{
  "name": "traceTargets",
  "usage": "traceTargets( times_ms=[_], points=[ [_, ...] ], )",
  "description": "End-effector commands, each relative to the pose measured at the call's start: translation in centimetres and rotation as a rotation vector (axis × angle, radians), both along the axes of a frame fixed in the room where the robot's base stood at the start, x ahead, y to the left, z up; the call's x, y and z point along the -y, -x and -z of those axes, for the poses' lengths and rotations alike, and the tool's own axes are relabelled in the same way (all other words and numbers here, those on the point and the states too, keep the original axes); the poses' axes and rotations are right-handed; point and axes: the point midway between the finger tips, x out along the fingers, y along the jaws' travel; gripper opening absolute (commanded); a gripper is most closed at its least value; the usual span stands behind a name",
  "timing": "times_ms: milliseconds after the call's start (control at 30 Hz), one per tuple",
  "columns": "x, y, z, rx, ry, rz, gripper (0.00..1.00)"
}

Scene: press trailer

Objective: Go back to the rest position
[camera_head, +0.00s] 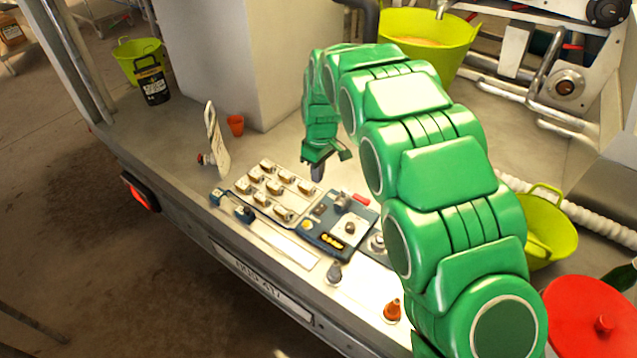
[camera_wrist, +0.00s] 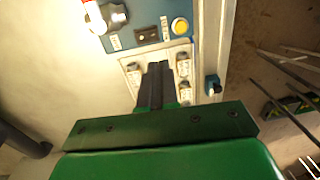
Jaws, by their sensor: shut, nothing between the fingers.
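My green arm arches over the trailer bed from the lower right in the head view. My gripper (camera_head: 317,172) points down, just above and behind the control panel (camera_head: 335,228) and its block of several small switches (camera_head: 262,203). In the wrist view, my gripper (camera_wrist: 158,72) has its two dark fingers together with nothing between them. The wrist view also shows the switch block (camera_wrist: 128,66) under and around the fingertips, and a yellow button (camera_wrist: 180,26) on the blue panel above. The fingers hide part of the switch block; I cannot tell whether they touch it.
Yellow-green buckets stand at the back (camera_head: 425,50), at the far left (camera_head: 138,72) and at right (camera_head: 545,235). A red lid (camera_head: 590,318) is at lower right. The trailer edge runs along the front left.

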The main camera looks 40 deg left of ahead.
Motion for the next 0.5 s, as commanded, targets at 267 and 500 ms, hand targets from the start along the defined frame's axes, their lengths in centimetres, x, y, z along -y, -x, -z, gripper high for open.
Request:
traceTargets(
  times_ms=[267,500],
  points=[
    [0.04,0.17,-0.81,-0.002,0.002,0.0,0.0],
    [0.01,0.16,-0.81,-0.002,0.001,0.0,0.0]
  ],
)
